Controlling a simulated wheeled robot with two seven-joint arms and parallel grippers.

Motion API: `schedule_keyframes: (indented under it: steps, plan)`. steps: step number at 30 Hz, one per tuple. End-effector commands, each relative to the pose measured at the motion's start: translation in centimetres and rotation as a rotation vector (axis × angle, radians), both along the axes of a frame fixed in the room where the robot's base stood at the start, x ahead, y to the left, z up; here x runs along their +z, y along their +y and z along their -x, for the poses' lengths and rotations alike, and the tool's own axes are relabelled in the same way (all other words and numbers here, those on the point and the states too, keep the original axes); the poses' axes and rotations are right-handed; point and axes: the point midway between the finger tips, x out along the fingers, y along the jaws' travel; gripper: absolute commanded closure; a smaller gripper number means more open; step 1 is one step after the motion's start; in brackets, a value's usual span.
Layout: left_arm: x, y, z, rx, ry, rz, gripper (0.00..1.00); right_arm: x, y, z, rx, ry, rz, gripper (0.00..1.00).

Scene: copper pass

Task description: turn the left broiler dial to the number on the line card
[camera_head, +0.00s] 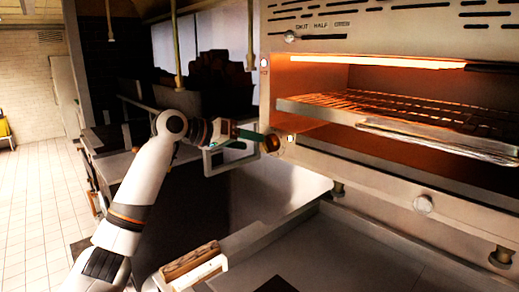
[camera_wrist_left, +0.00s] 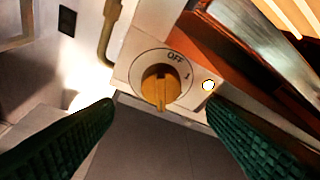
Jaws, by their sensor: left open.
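The left broiler dial (camera_head: 271,143) is a small round knob at the left front edge of the broiler. In the left wrist view the dial (camera_wrist_left: 161,88) is a brass-coloured knob with a raised grip bar on a pale plate, marked OFF at its upper right and 1 further right. Its other marks are hidden or not readable. My left gripper (camera_head: 250,136) has green fingers and is open in front of the dial. In the wrist view its fingertips (camera_wrist_left: 162,103) are on either side of the dial, apart from the knob. I cannot make out a line card. My right gripper is not in view.
A lit round lamp (camera_wrist_left: 208,85) is just right of the dial. The broiler's wire rack (camera_head: 390,108) juts out under a glowing element. A round knob (camera_head: 424,204) is on the lower front. Tiled floor is open at the left.

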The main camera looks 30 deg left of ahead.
Motion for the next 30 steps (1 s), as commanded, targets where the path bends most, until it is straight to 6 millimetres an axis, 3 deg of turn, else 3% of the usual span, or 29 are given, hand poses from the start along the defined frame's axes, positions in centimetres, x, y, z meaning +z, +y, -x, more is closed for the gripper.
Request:
schedule_keyframes:
  steps: [4,10,30]
  plan:
    - [0.7,1.6,2.6,0.001,0.000,-0.003,0.34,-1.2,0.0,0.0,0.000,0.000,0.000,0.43]
    - [1.7,2.7,4.6,-0.001,0.000,-0.001,0.34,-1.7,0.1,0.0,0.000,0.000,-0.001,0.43]
    - [2.0,3.0,5.1,-0.001,0.002,-0.001,0.34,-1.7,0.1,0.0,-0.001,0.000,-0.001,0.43]
